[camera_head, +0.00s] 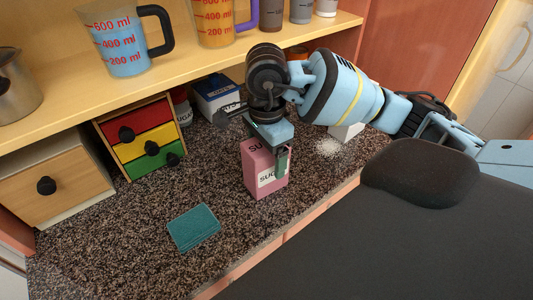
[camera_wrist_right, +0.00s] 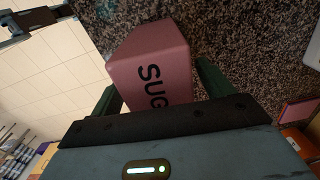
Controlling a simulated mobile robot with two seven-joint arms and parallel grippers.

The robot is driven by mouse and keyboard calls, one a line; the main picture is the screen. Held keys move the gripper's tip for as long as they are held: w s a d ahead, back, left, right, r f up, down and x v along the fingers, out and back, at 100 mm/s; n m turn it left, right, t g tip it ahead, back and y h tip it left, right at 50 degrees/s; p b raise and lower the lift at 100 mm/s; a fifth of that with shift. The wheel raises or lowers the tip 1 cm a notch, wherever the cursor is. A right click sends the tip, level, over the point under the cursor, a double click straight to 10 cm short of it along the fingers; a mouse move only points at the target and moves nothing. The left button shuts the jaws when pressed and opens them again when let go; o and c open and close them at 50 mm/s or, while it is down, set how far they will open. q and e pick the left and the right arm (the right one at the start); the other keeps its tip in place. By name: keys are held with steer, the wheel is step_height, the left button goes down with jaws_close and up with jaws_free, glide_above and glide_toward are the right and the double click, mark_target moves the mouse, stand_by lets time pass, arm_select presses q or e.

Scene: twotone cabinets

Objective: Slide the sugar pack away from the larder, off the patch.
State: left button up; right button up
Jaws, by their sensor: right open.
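The pink sugar pack (camera_head: 255,165) stands upright on the speckled counter, near its front edge. My right gripper (camera_head: 267,158) is above it with its jaws lowered around it. In the right wrist view the pack (camera_wrist_right: 152,65) sits between the two green fingers of the gripper (camera_wrist_right: 160,90), which are open. One finger hides part of its label in the head view. A white grainy patch (camera_head: 328,148) lies to the right of the pack, apart from it. The tall red larder (camera_head: 420,45) rises at the right. My left gripper is not in view.
A teal square (camera_head: 194,228) lies flat at the front left. A small drawer box (camera_head: 127,130) and a wooden box (camera_head: 52,180) stand behind. A blue-white carton (camera_head: 215,92) is under the shelf, and a white block (camera_head: 345,132) is near the patch.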

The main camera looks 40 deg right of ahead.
step_height(320, 180, up, 6)
steer(key=shift+f, duration=0.15)
stand_by(0.5)
